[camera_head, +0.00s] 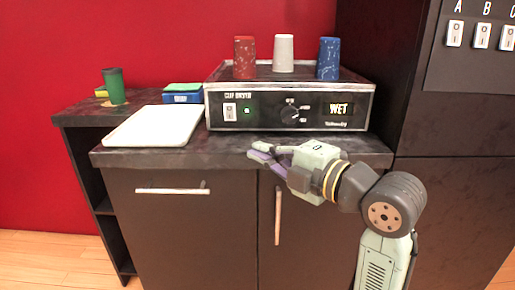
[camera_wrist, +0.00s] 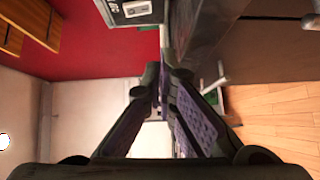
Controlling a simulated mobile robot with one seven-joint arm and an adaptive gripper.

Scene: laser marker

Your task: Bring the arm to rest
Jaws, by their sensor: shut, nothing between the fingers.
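My gripper (camera_head: 257,152) is in front of the dark counter (camera_head: 300,147), at its front edge and below the cup dryer (camera_head: 350,110). Its fingers point to the left and hold nothing. In the wrist view the two purple-padded fingers of my gripper (camera_wrist: 161,74) come together at their tips. My arm is bent, with its pale green links at the lower right of the head view. Whether the fingers touch the counter edge cannot be told.
A red cup (camera_head: 244,58), a white cup (camera_head: 284,53) and a blue cup (camera_head: 328,58) stand on the dryer, which shows "WET". A white tray (camera_head: 155,126) lies left of it. A green cup (camera_head: 114,86) stands further left. A switch panel (camera_head: 470,55) is at upper right.

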